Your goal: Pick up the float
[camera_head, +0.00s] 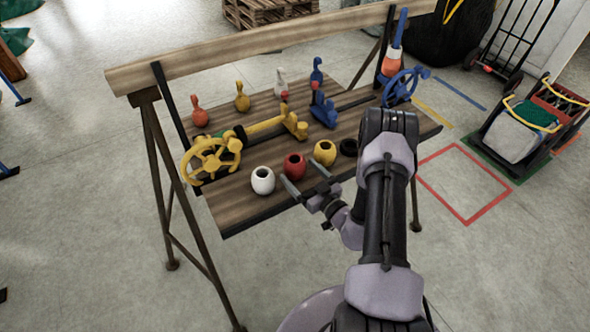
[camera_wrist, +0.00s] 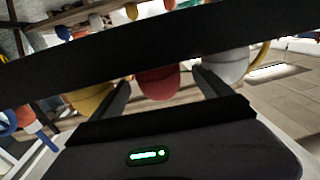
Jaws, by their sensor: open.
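In the wrist view the red float (camera_wrist: 158,83) shows between the two fingertips (camera_wrist: 163,90), with the yellow one (camera_wrist: 92,99) to the left and the white one (camera_wrist: 225,66) to the right. A dark bar hides part of each.
The wooden bench (camera_head: 235,202) also carries pear-shaped pieces, such as an orange one (camera_head: 199,112), and a yellow handwheel (camera_head: 211,158). A blue handwheel (camera_head: 403,87) and a blue-and-orange piece (camera_head: 392,60) stand at the right. A loaded trolley (camera_head: 525,127) stands on the floor at right.

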